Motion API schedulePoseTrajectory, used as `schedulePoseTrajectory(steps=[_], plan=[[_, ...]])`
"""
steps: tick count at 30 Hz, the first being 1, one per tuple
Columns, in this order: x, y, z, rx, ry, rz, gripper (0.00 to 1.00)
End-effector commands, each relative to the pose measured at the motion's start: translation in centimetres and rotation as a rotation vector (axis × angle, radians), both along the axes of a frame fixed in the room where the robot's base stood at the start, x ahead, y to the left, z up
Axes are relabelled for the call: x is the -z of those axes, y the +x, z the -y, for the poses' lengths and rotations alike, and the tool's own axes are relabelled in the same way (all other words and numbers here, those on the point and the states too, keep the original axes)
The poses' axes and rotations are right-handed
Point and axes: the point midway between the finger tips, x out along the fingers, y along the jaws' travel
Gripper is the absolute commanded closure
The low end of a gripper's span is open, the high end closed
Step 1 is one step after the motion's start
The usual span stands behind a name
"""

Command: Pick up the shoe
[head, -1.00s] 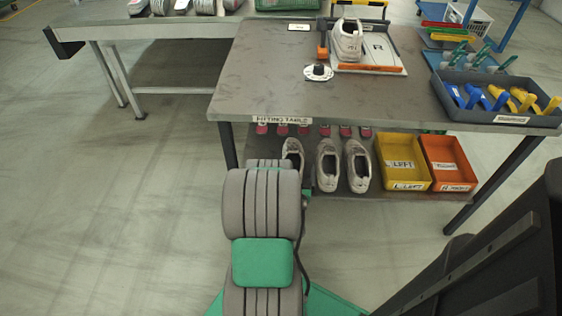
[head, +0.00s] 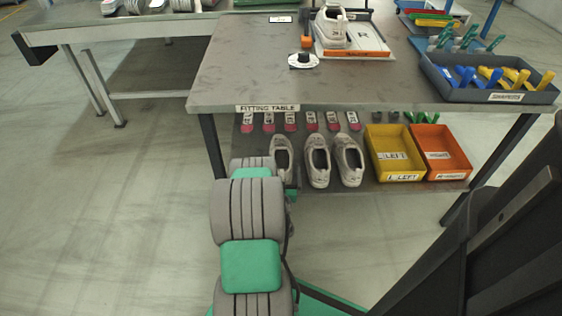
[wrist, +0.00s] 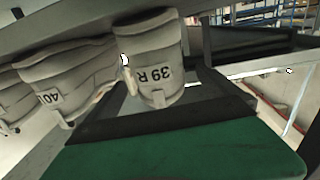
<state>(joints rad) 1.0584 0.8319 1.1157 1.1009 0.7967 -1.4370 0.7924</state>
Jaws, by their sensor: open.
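A pale shoe with the heel label 39 R (wrist: 155,62) is in the middle of the wrist view, which looks upside down. My gripper (wrist: 170,98) is open, with its dark fingers and green body low in the wrist view; the heel is just beyond or between them, and contact cannot be told. A second shoe labelled 40 (wrist: 65,82) is to its left, with part of another at the edge. In the head view, the left shoe (head: 282,152), middle shoe (head: 317,160) and right shoe (head: 348,160) stand on the lower shelf. My arm hides the gripper there.
The fitting table's top (head: 225,80) overhangs the shelf. A yellow bin (head: 393,153) and an orange bin (head: 438,152) stand right of the shoes. On top are another shoe (head: 331,28) and a grey tray of shapers (head: 490,95). The floor at left is clear.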

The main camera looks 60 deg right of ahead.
Motion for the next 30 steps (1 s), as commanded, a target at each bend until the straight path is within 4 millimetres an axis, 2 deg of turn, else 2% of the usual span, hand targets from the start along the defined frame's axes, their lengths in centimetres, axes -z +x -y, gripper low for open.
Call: schedulePoseTrajectory(steps=[15, 26, 30], plan=[[-0.1, 2.1, 3.9, 0.000, 0.001, -0.002, 0.00], [-0.2, 2.3, 4.3, 0.000, 0.000, 0.000, 0.00], [-0.2, 2.3, 4.3, 0.000, 0.000, 0.000, 0.11]])
